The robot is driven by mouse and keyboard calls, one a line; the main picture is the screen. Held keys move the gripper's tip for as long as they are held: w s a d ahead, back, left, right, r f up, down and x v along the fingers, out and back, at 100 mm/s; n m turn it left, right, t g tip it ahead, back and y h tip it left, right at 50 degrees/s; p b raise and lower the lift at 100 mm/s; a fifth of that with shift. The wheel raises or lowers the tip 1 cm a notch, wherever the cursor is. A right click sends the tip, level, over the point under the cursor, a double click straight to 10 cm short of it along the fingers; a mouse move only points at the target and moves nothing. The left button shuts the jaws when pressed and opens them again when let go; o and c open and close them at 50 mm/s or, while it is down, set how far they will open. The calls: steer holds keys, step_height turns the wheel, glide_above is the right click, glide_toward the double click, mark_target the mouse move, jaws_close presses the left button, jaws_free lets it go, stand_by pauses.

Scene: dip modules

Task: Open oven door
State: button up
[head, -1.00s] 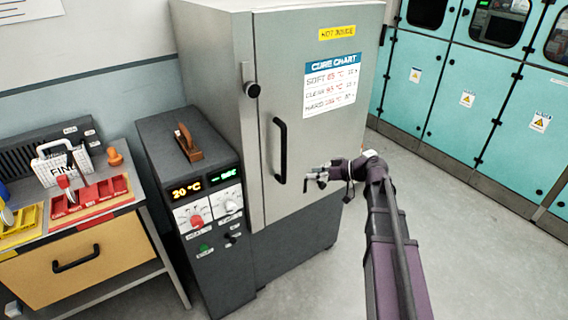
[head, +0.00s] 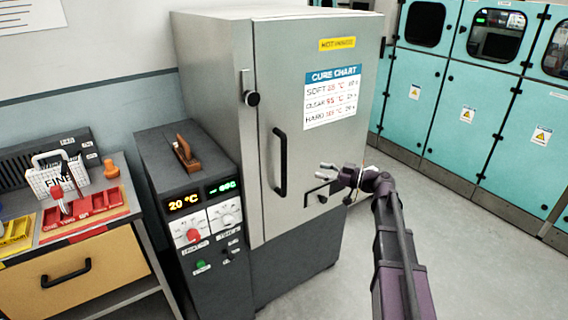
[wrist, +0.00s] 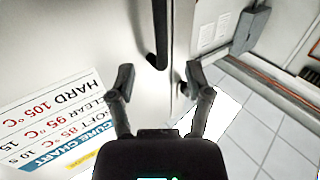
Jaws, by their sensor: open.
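The oven (head: 213,70) is a tall grey metal cabinet. Its door (head: 300,215) looks shut against the frame. A black vertical bar handle (head: 280,162) is on the door, and a latch with a black knob (head: 251,98) is at the door's left edge. My gripper (head: 319,183) is open and empty, in front of the door just right of the handle and apart from it. In the wrist view the handle (wrist: 158,35) lies beyond and between the spread fingertips of my gripper (wrist: 160,78).
A control box (head: 205,205) with dials and a 20 °C display stands left of the oven. A workbench with a drawer (head: 75,270) and colored trays is further left. Teal cabinets (head: 460,120) line the right. The floor (head: 480,255) between is clear.

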mark_target(284, 162)
steer(key=x, duration=1.3)
steer(key=shift+a, duration=0.3)
jaws_close()
